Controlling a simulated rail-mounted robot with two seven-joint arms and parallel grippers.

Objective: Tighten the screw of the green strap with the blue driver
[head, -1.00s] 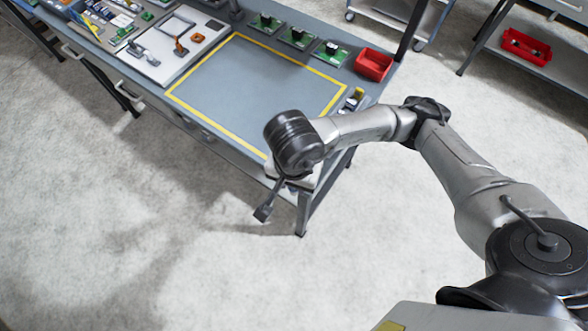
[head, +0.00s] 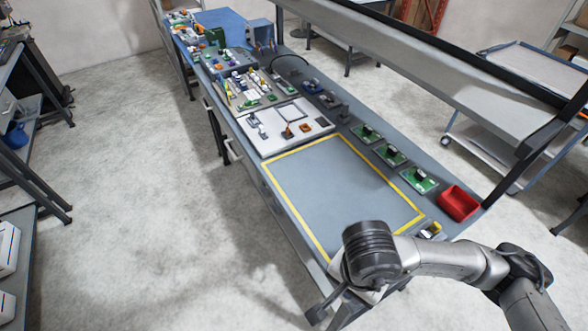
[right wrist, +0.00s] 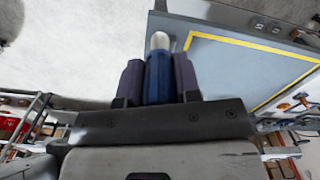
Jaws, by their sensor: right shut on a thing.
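My right gripper (right wrist: 158,68) is shut on the blue driver (right wrist: 159,78), which sits between its two dark fingers with a pale rounded end pointing away. A white board (head: 285,127) on the bench carries a grey bracket-like part (head: 258,126) and small orange parts (head: 305,127). I cannot make out which part is the green strap or its screw. My left gripper is not in view.
A yellow-bordered area (head: 335,190) on the bench is empty. Several green circuit boards (head: 392,154) line its far side, beside a red bin (head: 459,203). Many small parts crowd the far end near a blue surface (head: 222,18). Floor is clear left of the bench.

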